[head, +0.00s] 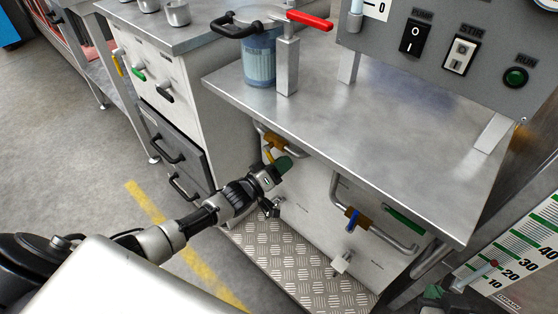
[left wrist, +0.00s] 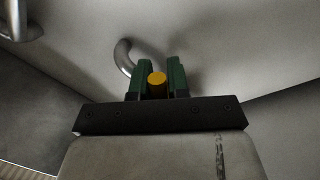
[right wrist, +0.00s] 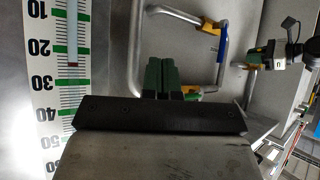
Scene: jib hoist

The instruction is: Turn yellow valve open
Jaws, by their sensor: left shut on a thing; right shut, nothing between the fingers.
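The yellow valve handle (head: 268,154) hangs from a brass valve body (head: 272,137) on a bent pipe, on the white panel under the steel bench. My left gripper (head: 284,166) is at the handle. In the left wrist view the round yellow handle end (left wrist: 157,79) sits between the green fingers (left wrist: 161,75), which are shut on it. The rest of the handle is hidden there. My right gripper (head: 436,292) is low at the right edge of the head view. Its green fingers (right wrist: 161,76) are together and empty in the right wrist view.
A blue-handled valve (head: 352,217) sits on a second pipe to the right. The bench top (head: 350,110) overhangs both valves. A drawer cabinet (head: 180,135) stands left, and a scale board (head: 520,262) is beside my right gripper. Tread plate (head: 300,275) covers the floor below.

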